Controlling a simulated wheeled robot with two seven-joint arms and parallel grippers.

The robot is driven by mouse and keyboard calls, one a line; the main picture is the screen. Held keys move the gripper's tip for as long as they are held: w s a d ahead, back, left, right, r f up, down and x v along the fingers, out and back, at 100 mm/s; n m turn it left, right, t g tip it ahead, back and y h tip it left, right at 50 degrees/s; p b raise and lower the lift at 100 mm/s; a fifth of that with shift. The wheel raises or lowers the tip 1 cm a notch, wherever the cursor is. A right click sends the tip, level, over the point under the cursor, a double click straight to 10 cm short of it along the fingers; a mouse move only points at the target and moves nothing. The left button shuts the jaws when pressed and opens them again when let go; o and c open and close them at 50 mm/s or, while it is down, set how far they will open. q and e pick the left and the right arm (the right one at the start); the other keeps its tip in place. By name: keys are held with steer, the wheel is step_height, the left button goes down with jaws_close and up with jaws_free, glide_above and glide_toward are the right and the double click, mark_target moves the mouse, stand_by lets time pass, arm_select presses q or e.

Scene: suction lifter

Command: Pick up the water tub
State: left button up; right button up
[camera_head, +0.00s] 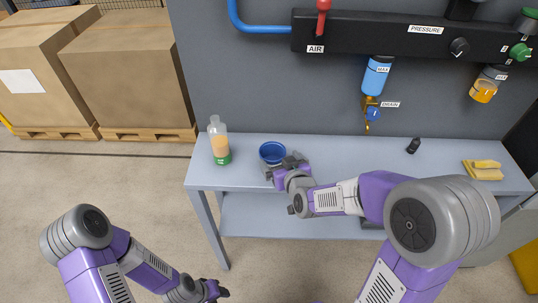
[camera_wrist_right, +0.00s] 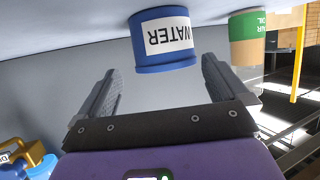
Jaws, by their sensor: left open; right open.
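The water tub (camera_head: 272,152) is a small blue tub standing on the grey bench near its left end. In the right wrist view the tub (camera_wrist_right: 163,40) appears upside down, with a white WATER label. My right gripper (camera_head: 284,167) is right beside the tub on its near side. In the wrist view this gripper (camera_wrist_right: 160,66) is open, its fingers spread wider than the tub, which shows just beyond and between the tips; I see no contact. My left gripper (camera_head: 215,291) is open and empty, low in front of the bench, far from the tub.
An oil bottle (camera_head: 219,142) with a green label stands left of the tub, close to it. A blue filter bowl (camera_head: 375,76) hangs above the bench. The bench middle is partly covered by my right arm.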

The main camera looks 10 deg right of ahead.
mark_target(269, 149)
steer(key=shift+w+f, duration=0.15)
steer(key=shift+w, duration=0.1)
steer(key=shift+w+a+f+b, duration=0.15)
steer(key=shift+w+f+b, duration=0.05)
steer(key=shift+w+b, duration=0.15)
steer(key=b+x, duration=0.1)
steer(key=x, duration=0.3)
steer(key=shift+w+a+f+b, duration=0.2)
steer(key=shift+w+b, duration=0.1)
steer(key=shift+b, duration=0.1)
steer(key=c, duration=0.8)
